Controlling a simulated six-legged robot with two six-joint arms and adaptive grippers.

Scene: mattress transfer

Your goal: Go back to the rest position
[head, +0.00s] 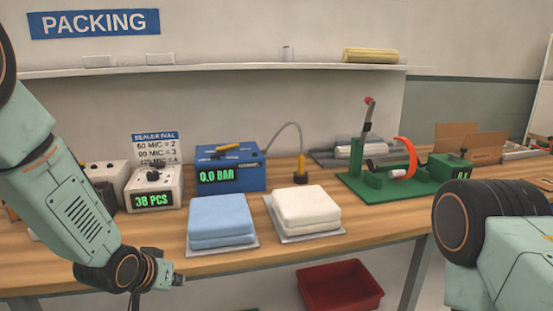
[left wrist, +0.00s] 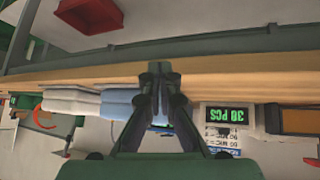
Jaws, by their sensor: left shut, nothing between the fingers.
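My left gripper (head: 176,281) is low at the front left of the bench, in front of its edge, and holds nothing. In the left wrist view its two fingers (left wrist: 161,72) are together. A blue folded mattress (head: 221,220) lies on a clear sheet on the bench, to the right of and beyond the gripper. A white folded mattress (head: 305,207) lies on another sheet to its right. Both also show in the left wrist view, the blue one (left wrist: 118,103) partly hidden behind the fingers. Part of my right arm shows at the right; its gripper is out of view.
The wooden bench (head: 385,216) carries a counter box (head: 154,188) reading 38 PCS, a blue vacuum unit (head: 230,168) reading 0.0 BAR, and a green sealer (head: 385,185). A red bin (head: 340,285) is below the bench. A shelf (head: 215,68) runs along the wall.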

